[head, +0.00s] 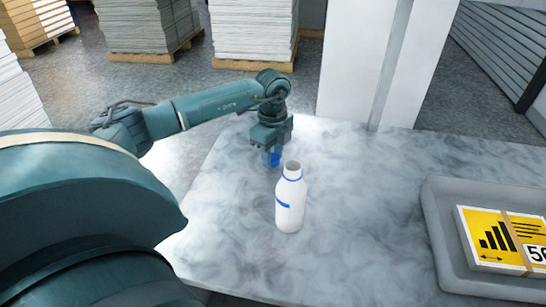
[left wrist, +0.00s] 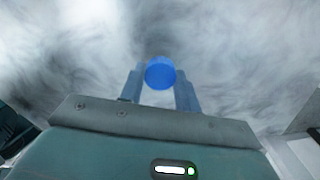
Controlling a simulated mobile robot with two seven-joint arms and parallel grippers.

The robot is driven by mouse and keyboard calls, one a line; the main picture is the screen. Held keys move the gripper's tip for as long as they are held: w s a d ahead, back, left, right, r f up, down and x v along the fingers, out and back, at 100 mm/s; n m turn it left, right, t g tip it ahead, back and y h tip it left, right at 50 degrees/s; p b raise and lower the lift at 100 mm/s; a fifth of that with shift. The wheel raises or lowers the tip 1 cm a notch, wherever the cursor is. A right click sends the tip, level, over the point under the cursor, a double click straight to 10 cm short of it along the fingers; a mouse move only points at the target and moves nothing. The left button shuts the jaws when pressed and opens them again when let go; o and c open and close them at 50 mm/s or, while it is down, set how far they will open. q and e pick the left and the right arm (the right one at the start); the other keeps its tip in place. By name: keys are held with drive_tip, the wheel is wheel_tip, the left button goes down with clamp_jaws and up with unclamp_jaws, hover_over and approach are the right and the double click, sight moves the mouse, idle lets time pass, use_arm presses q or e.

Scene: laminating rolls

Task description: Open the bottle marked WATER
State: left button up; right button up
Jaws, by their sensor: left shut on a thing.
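A white bottle (head: 290,205) with blue bands stands upright on the marble-look table (head: 350,230). Its mouth looks open and uncapped; no WATER marking can be read from here. My left gripper (head: 271,158) is just behind and left of the bottle's top in the head view, apart from it. In the left wrist view my left gripper (left wrist: 160,85) is shut on a round blue cap (left wrist: 160,72) between its two blue fingers. The bottle does not show in the left wrist view. My right gripper is not in view.
A grey tray (head: 440,245) at the right holds a yellow and white box (head: 490,235) with a brown band. A white column (head: 365,60) stands at the table's far edge. Paper stacks on pallets (head: 250,30) stand beyond. The table around the bottle is clear.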

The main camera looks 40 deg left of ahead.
sight(273, 157)
use_arm(q)
drive_tip(key=shift+f, duration=0.75)
drive_tip(key=shift+f, duration=0.1)
drive_tip(key=o, duration=1.1)
drive_tip(key=shift+c, duration=0.2)
wheel_tip(273, 157, up, 12)
drive_tip(key=b, duration=0.1)
